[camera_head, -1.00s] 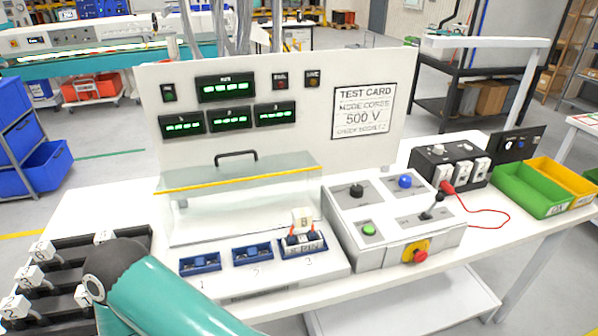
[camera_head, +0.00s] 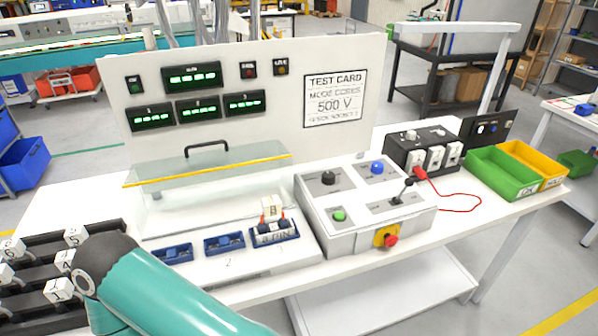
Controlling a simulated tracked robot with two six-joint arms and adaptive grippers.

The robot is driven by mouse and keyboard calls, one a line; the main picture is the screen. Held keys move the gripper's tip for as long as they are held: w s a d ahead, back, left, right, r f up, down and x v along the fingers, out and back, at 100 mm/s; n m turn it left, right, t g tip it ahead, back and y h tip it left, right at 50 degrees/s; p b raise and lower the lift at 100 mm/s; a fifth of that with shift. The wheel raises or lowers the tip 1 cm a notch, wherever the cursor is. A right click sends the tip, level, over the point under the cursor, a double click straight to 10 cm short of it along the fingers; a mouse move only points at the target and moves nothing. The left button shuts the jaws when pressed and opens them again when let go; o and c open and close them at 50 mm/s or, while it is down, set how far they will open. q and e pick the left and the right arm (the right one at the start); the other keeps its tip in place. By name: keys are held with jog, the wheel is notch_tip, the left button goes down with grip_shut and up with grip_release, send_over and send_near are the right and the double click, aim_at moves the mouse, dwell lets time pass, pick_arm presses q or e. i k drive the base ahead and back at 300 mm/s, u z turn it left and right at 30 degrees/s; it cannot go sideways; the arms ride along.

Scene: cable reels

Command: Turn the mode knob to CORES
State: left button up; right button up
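The grey control box (camera_head: 345,243) stands on the white bench, right of the sockets. A black knob (camera_head: 328,178) sits at its upper left, a blue knob or button (camera_head: 377,167) at its upper right. Their labels are too small to read, so I cannot tell which is the mode knob or how it is set. A green button (camera_head: 339,215), a black lever (camera_head: 403,190) and a red emergency stop (camera_head: 390,240) are also on it. My teal left arm comes in at the lower left; neither gripper shows.
A hinged clear cover (camera_head: 207,180) stands above several blue sockets; one holds a white-tagged connector (camera_head: 272,210). A black box (camera_head: 422,153) with a red lead and green (camera_head: 503,174) and yellow bins stand at the right. A black rack with numbered pieces is at the left.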

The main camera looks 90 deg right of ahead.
aim_at(328, 178)
jog(key=k, duration=1.5)
jog(key=z, duration=0.7)
jog(key=i, duration=0.2)
jog(key=z, duration=1.05)
jog(key=k, duration=0.75)
jog(key=z, duration=0.05)
jog(key=i, duration=0.75)
